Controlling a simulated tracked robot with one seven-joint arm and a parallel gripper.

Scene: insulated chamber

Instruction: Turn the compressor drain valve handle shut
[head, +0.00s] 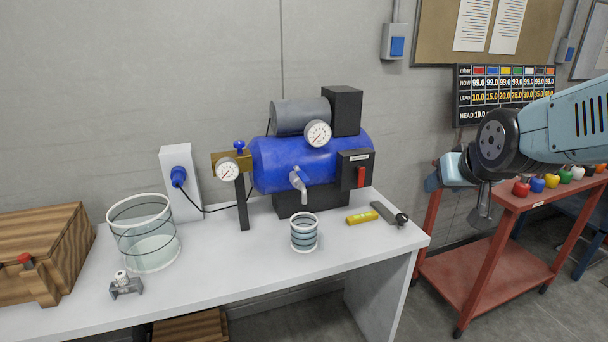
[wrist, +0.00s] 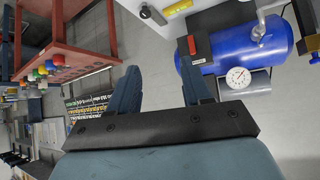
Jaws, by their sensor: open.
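The blue compressor tank (head: 290,160) stands on a dark base on the white bench. Its grey drain valve handle (head: 299,184) hangs on the tank's front, slanting downward above a small ribbed glass jar. The tank (wrist: 230,52) and the grey drain valve (wrist: 260,28) also show, inverted, at the upper right of the wrist view. My gripper (head: 481,207) is right of the bench, in front of the red cart, pointing down and well apart from the valve. In the wrist view its two fingers (wrist: 162,82) are spread with nothing between them.
The glass jar (head: 304,232) sits below the valve; a yellow level (head: 362,217) lies to its right. A larger glass vessel (head: 145,232) and a wooden box (head: 40,250) are at left. The red cart (head: 470,270) carries coloured apple-like objects. The bench's front right is clear.

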